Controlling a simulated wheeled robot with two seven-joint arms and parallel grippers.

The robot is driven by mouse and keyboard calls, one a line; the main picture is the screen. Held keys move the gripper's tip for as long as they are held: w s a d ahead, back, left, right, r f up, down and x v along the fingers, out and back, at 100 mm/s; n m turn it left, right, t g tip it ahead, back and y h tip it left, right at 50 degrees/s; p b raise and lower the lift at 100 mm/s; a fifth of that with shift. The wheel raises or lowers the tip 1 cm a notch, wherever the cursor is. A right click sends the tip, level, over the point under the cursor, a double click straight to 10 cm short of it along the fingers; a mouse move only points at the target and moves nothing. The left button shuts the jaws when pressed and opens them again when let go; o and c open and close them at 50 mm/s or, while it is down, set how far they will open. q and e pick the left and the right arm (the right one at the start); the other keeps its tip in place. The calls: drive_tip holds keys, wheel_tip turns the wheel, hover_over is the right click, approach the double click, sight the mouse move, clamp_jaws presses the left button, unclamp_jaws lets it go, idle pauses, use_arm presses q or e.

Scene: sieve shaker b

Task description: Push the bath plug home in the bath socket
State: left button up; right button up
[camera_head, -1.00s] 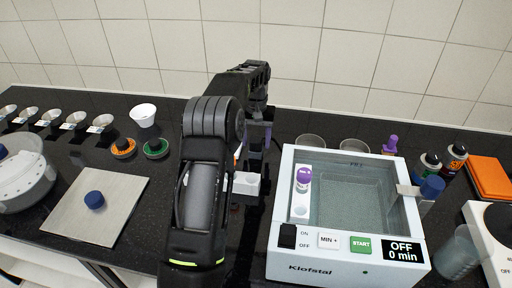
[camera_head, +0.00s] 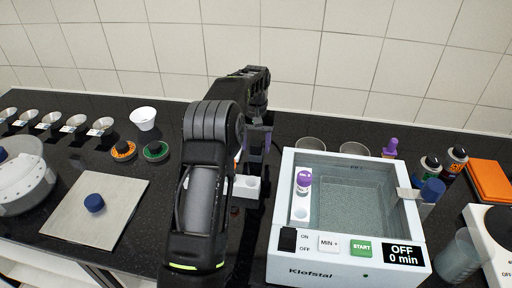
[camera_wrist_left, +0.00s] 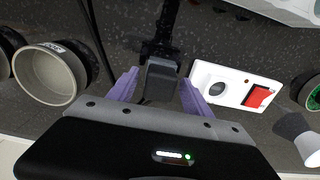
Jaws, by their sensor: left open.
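The bath plug (camera_wrist_left: 162,80) is a dark grey block in the left wrist view, lying between the two purple fingers of my left gripper (camera_wrist_left: 157,92), which is open. A dark cord or stem runs up from the plug. The bath socket (camera_wrist_left: 236,86) is a white block with a round recess and a red switch, just right of the right finger. How far the plug sits from the recess is unclear. In the head view my left gripper (camera_head: 259,143) is mostly hidden by its arm, and the white socket (camera_head: 248,187) shows partly beside it. My right gripper is not visible.
The white water bath (camera_head: 345,264), its display reading OFF, stands right of the socket. Beakers (camera_head: 354,149) stand behind it. A metal plate (camera_head: 120,190) with a blue knob, a white bowl (camera_head: 143,118) and orange and green lids (camera_head: 155,150) are left of my arm.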

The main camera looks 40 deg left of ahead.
sight(256, 142)
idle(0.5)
use_arm(q)
clamp_jaws()
idle(0.6)
drive_tip(key=shift+r, duration=0.1)
idle(0.3)
drive_tip(key=shift+r+p, duration=0.95)
drive_tip(key=shift+r, duration=1.95)
drive_tip(key=shift+r, duration=0.15)
drive_tip(key=shift+r, duration=1.35)
drive_tip(key=shift+s+a, duration=0.1)
